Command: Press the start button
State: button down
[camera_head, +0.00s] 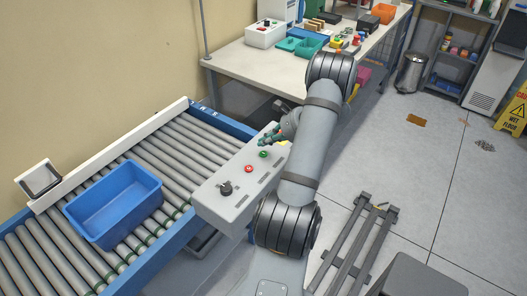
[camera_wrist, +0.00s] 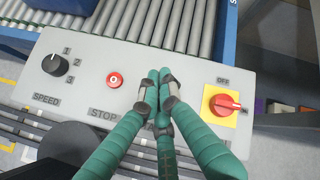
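The grey control panel (camera_head: 222,203) stands beside the roller conveyor; it also fills the middle of the wrist view (camera_wrist: 95,45). On it, the head view shows a green button (camera_head: 264,154), which I take as the start button. In the wrist view it and its label are hidden behind my fingers. My gripper (camera_wrist: 159,72) has teal fingers with their tips together and nothing between them. In the head view my gripper (camera_head: 268,138) is over the panel by the green button, partly behind my arm. I cannot tell whether the tips touch the panel.
The red stop button (camera_wrist: 115,80) and black speed knob (camera_wrist: 55,65) are left of my fingers. A red rotary switch on a yellow plate (camera_wrist: 225,105) is to the right. A blue bin (camera_head: 115,205) sits on the conveyor (camera_head: 180,145). A cluttered table (camera_head: 235,62) is behind.

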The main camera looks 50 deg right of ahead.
aim_at(265, 155)
jog(key=shift+r+p, duration=0.7)
jog(key=shift+r, duration=0.85)
